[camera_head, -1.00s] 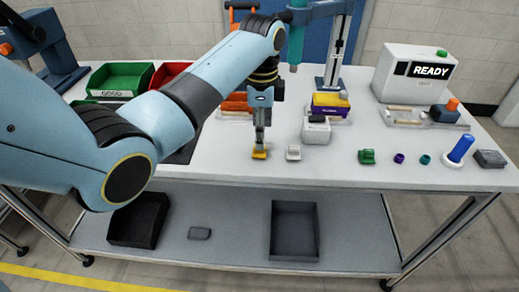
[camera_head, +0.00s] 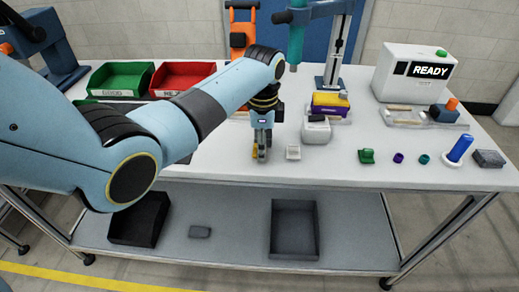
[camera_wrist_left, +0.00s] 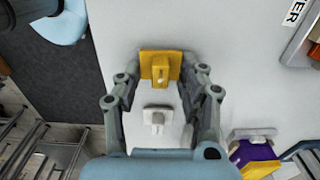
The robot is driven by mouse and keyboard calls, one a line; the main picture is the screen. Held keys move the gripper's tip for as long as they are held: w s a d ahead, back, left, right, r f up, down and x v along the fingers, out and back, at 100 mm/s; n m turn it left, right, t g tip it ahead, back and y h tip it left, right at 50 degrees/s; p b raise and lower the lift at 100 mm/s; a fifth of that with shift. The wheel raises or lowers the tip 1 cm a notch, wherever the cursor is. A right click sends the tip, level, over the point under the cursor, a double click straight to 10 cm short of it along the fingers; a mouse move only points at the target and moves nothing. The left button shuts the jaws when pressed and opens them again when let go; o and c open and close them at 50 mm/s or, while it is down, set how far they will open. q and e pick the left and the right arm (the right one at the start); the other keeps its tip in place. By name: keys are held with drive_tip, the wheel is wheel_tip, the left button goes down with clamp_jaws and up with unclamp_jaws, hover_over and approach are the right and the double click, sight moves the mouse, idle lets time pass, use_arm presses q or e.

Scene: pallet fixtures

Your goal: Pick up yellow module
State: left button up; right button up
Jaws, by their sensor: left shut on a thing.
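The yellow module (camera_head: 255,153) is a small yellow block near the front of the white table, partly hidden by my gripper in the head view. In the left wrist view, the yellow module (camera_wrist_left: 147,66) shows as a square plate with a raised tab, between the fingertips. My left gripper (camera_head: 262,154) points down and is shut on the yellow module at table level; it also shows in the left wrist view (camera_wrist_left: 162,75). I cannot tell whether the module touches the table. My right gripper is not in view.
A small white module (camera_head: 293,152) stands close to the right of the gripper. Green (camera_head: 367,156) and purple (camera_head: 398,158) parts lie further right. A yellow-and-purple stack (camera_head: 330,102) sits behind. Green (camera_head: 121,80) and red (camera_head: 182,80) bins stand at the back left.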

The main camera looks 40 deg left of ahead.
use_arm(q)
drive_tip(key=c, duration=0.3)
drive_tip(key=shift+r, duration=0.15)
